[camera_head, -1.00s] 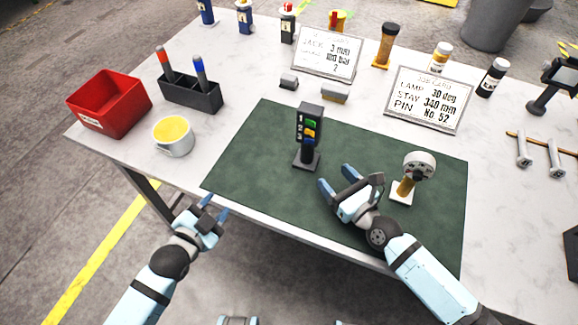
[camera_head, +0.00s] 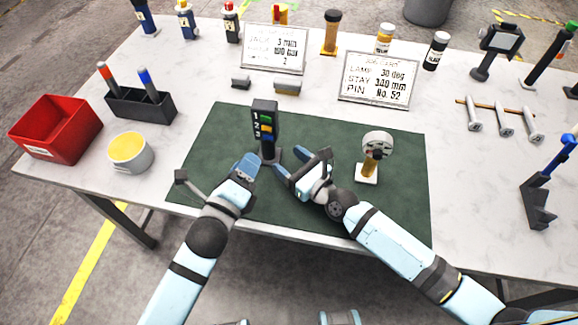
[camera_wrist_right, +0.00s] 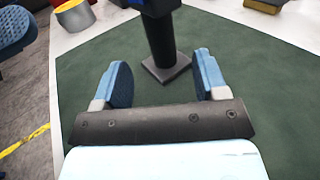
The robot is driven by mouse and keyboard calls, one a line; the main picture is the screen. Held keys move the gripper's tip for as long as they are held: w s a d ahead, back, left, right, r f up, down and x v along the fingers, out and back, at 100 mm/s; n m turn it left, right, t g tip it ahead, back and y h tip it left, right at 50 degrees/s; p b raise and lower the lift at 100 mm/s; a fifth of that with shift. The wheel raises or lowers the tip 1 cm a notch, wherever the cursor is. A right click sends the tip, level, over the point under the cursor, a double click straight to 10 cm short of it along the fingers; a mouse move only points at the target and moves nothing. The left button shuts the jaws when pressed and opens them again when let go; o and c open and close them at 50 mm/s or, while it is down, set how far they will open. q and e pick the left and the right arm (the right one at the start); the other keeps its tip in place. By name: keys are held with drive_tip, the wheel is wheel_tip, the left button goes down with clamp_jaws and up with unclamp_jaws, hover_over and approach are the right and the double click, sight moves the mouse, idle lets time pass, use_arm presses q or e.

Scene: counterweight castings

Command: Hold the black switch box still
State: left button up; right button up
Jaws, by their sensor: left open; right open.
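The black switch box (camera_head: 264,120), with numbered green, orange and blue switches, stands upright on its post and square base on the green mat (camera_head: 340,205). The right wrist view shows its post (camera_wrist_right: 160,38) and base beyond the fingertips. My right gripper (camera_head: 302,164) is open and empty, to the front right of the box; its spread fingers also show in the right wrist view (camera_wrist_right: 163,78). My left gripper (camera_head: 245,165) is open, close to the front left of the post.
A round grey-headed fixture (camera_head: 377,145) on a brass post stands right of my right gripper. A yellow-filled cup (camera_head: 130,153), a red bin (camera_head: 55,130) and a black marker holder (camera_head: 140,104) are left. Two cards (camera_head: 378,80) stand behind the mat.

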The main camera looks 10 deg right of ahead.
sight(263, 140)
drive_tip(key=x, duration=1)
clamp_jaws()
use_arm(q)
drive_tip(key=shift+r, duration=0.2)
drive_tip(key=c, duration=0.6)
drive_tip(key=r+m+h, duration=0.1)
drive_tip(key=m, duration=0.1)
drive_tip(key=d+r+m+g+h, duration=0.1)
drive_tip(key=r+m, duration=0.1)
drive_tip(key=r+m+g+h, duration=0.1)
drive_tip(key=m, duration=0.2)
drive_tip(key=shift+s+d+r, duration=0.15)
drive_tip(key=shift+s+d, duration=0.1)
drive_tip(key=shift+s, duration=0.1)
clamp_jaws()
drive_tip(key=s+a+m+g+y, duration=0.1)
drive_tip(key=a+m+g, duration=0.2)
drive_tip(key=a+m, duration=0.3)
drive_tip(key=shift+s+a+f+m+y, duration=0.2)
drive_tip(key=shift+s+f+m+y, duration=0.1)
drive_tip(key=shift+s+f+m, duration=0.15)
